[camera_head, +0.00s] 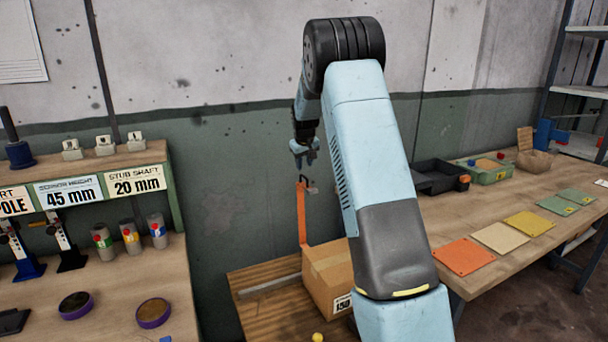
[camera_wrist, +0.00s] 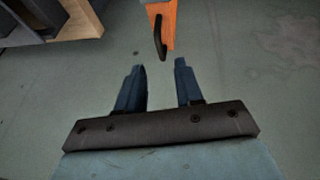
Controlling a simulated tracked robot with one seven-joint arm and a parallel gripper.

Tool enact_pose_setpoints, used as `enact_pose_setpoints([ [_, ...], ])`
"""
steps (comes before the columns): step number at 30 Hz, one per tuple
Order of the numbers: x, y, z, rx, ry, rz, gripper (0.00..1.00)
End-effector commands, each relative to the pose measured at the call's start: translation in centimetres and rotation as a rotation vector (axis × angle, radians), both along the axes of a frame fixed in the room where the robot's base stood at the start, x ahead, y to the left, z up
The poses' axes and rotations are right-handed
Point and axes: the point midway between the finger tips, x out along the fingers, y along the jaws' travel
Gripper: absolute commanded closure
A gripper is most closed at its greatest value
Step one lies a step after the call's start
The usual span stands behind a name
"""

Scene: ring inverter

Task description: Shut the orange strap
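The orange strap (camera_head: 301,212) stands up from the left side of a cardboard box (camera_head: 328,274) in the head view. A dark hook or handle (camera_head: 306,182) is at its top end. In the wrist view the orange strap (camera_wrist: 169,22) comes in from the top edge, with the black handle (camera_wrist: 160,38) on it. My gripper (camera_head: 304,158) is just above the strap's top end in the head view. In the wrist view my gripper (camera_wrist: 160,68) has its two fingers apart with nothing between them. The handle lies just beyond the fingertips and does not appear touched.
The box stands on a slatted wooden bench (camera_head: 252,290) against the green wall. A yellow ball (camera_head: 317,337) lies in front of it. A shelf with canisters (camera_head: 129,237) is at left. A table with coloured mats (camera_head: 463,256) is at right.

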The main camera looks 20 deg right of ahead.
Motion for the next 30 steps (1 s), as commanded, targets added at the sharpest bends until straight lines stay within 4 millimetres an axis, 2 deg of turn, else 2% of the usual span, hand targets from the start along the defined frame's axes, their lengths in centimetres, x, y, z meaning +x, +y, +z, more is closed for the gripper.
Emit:
enact_pose_setpoints([
  [6, 1.4, -0.5, -3.4, -0.001, 0.002, 0.001, 0.64],
  [12, 2.3, -0.8, -5.2, -0.001, 0.001, 0.001, 0.64],
  [25, 2.5, -0.8, -5.7, 0.000, 0.000, 0.001, 0.65],
  [30, 2.5, -0.8, -5.7, 0.000, 0.000, 0.001, 0.81],
])
